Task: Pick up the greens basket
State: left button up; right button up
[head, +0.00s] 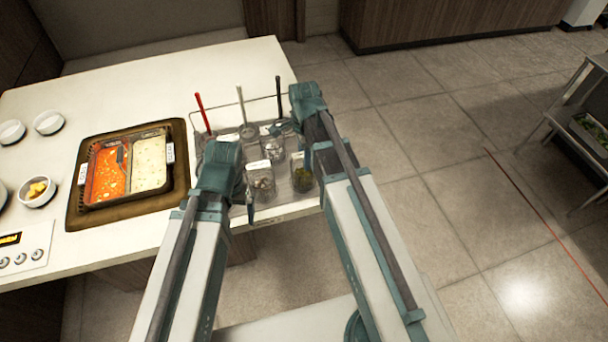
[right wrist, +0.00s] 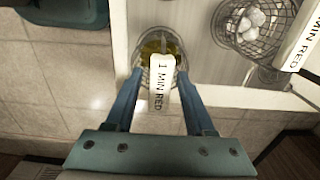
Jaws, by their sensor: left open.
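The greens basket (head: 303,182), a small wire basket with yellow-green contents, sits at the front right of the clear basket rack. In the right wrist view the basket (right wrist: 147,47) lies between the fingertips of my right gripper (right wrist: 160,78), under a white tag reading "1 MIN RED" (right wrist: 162,82). The fingers stand apart on either side of the tag, with gaps visible. In the head view my right gripper (head: 303,153) points down at the basket, partly hidden by its arm. My left gripper (head: 243,200) is open at the rack's left side, partly hidden by its wrist.
Other wire baskets stand close by, one with white balls (right wrist: 252,24). Red, white and black handles (head: 279,97) rise behind. A two-part sauce pan (head: 151,166) sits on a brown mat (head: 85,222) to the left. Bowls (head: 48,122) stand further left. A crate of greens (head: 590,135) is far right.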

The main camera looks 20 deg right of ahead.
grip_shut()
pick_arm(q)
jog(key=shift+r, duration=0.1)
